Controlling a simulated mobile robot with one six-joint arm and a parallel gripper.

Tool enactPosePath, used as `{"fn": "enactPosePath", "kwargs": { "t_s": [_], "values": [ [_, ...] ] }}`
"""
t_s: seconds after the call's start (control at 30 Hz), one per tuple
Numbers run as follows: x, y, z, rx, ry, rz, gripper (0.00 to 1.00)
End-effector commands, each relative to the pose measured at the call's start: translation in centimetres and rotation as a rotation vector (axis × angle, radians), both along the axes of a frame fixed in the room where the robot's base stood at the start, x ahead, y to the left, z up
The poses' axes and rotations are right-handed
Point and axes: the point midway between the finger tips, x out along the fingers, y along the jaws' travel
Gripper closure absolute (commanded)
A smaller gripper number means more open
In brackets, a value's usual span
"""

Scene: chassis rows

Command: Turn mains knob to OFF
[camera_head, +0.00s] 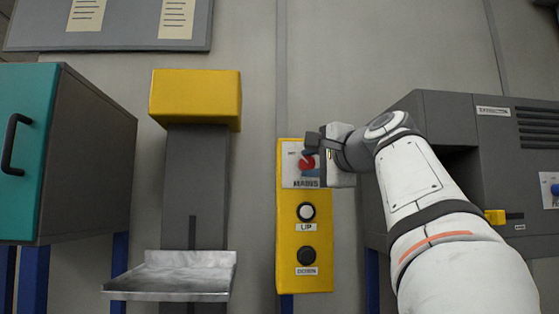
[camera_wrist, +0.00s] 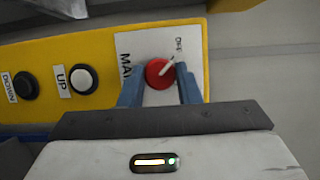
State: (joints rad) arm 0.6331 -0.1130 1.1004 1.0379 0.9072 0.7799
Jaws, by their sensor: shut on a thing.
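The red mains knob (camera_head: 306,162) sits on a white plate labelled MAINS at the top of a yellow control panel (camera_head: 319,240). It also shows in the wrist view (camera_wrist: 157,75), where its pale pointer mark slants toward the upper right, near small lettering by the plate's edge. That lettering is too small to read surely. My gripper (camera_head: 308,158) is at the knob. In the wrist view its two blue fingers (camera_wrist: 160,88) stand on either side of the knob, shut on it. Part of the plate is hidden behind the gripper.
Below the knob are a white UP button (camera_head: 306,211) and a black DOWN button (camera_head: 306,255). A yellow-topped grey column with a metal tray (camera_head: 170,285) stands left. A teal-doored cabinet (camera_head: 30,150) is far left. A grey machine labelled EXTRACTION (camera_head: 495,111) is right.

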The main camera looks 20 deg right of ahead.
Motion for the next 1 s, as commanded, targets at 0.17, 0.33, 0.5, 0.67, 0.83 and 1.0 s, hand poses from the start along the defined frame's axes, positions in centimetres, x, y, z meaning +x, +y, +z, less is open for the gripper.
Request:
{"fn": "enactPosePath", "kwargs": {
  "t_s": [0.17,0.33,0.5,0.67,0.83,1.0],
  "values": [
    [0.01,-0.02,-0.04,-0.024,0.008,0.000,0.93],
    [0.02,-0.02,-0.08,-0.028,0.010,0.000,0.93],
    [0.02,-0.03,-0.09,-0.028,0.010,0.000,0.93],
    [0.02,-0.04,-0.08,-0.027,0.010,0.000,0.62],
    [0.02,-0.05,-0.05,-0.027,0.009,0.000,0.48],
    [0.01,-0.06,-0.03,-0.026,0.008,-0.001,0.48]
  ]
}}
